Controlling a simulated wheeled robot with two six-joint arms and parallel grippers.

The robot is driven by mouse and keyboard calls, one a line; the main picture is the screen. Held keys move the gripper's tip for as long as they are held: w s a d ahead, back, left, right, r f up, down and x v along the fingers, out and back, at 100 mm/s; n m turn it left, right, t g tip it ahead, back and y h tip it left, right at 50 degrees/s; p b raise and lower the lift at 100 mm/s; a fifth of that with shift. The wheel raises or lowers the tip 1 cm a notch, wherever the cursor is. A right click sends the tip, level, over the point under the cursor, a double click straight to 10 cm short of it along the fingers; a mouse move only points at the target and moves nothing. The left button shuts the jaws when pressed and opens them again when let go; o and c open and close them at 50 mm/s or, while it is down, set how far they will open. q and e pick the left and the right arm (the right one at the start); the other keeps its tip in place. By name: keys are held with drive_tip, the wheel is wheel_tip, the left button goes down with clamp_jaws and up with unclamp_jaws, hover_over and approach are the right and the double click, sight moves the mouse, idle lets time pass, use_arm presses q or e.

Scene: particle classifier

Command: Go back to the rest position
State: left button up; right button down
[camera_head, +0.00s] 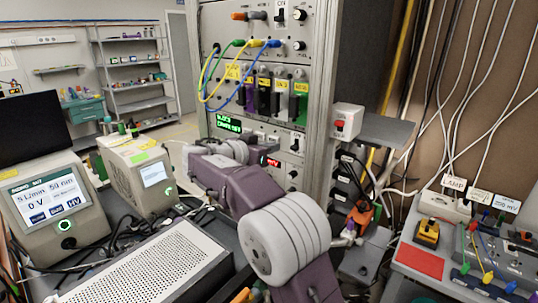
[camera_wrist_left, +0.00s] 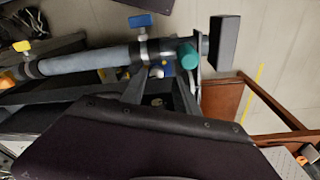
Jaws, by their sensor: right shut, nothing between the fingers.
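My right arm rises from the bottom centre of the head view, with purple links and a large pale ribbed joint. Its forearm reaches up and left to the front of the instrument rack. My right gripper (camera_head: 260,156) is shut and empty near the rack's lower panels; its fingers are small and partly hidden by the wrist. My left gripper does not show in the head view. In the left wrist view, dark prongs of my left gripper (camera_wrist_left: 160,98) show above a broad dark panel.
The instrument rack (camera_head: 318,100) stands close to my right arm. A touchscreen unit (camera_head: 52,203) and a perforated metal box (camera_head: 160,268) are at left. A bench with a red pad (camera_head: 419,261) is at right. A grey pipe (camera_wrist_left: 85,61) with valves crosses the left wrist view.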

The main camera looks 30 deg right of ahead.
use_arm(q)
drive_tip(key=shift+w+d, duration=0.1)
drive_tip(key=shift+d, duration=0.05)
use_arm(e)
drive_tip(key=shift+d, duration=0.35)
drive_tip(key=shift+a, duration=0.1)
